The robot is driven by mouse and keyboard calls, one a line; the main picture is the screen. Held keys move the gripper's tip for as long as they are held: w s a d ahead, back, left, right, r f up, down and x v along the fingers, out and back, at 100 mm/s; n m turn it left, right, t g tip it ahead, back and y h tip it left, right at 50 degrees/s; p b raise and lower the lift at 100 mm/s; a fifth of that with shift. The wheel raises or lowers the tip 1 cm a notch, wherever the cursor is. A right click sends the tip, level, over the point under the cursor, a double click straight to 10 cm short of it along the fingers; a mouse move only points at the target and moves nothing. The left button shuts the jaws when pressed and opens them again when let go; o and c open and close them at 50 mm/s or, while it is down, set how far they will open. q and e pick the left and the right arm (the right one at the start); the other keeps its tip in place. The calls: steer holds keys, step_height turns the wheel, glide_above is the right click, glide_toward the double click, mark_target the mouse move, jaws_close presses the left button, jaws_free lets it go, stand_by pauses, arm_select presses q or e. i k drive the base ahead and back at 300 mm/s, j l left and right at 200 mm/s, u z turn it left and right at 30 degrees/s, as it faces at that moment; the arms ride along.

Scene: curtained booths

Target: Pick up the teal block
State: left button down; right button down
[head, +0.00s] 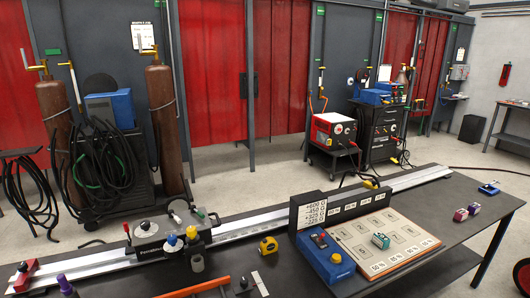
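The teal block (380,240) is a small block with a paler, pinkish part on its side. It rests on a cream board (425,240) printed with numbered squares and percent labels, near the middle of the squares. The board lies on the dark table, right of centre in the head view. Nothing touches the block from above. Neither of my grippers shows in this view.
A dark upright panel with number labels (297,220) stands behind the board. A blue control box (325,257) sits at its left. A yellow tape measure (268,245) and a metal rail (420,178) are also on the table.

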mark_target(379, 238)
steer(key=i+l+u, duration=0.1)
steer(key=i+l, duration=0.15)
steer(key=l, duration=0.45)
steer(key=i+l+u, duration=0.15)
steer(key=l, duration=0.6)
steer(key=i+l+u, duration=0.1)
steer(key=i+l, duration=0.15)
steer(key=l, duration=0.5)
steer(key=i+l+u, duration=0.15)
steer(key=l, duration=0.65)
steer(key=i+l+u, duration=0.1)
steer(key=l, duration=0.65)
steer(key=l+u, duration=0.15)
steer(key=l, duration=0.65)
steer(key=i, duration=0.05)
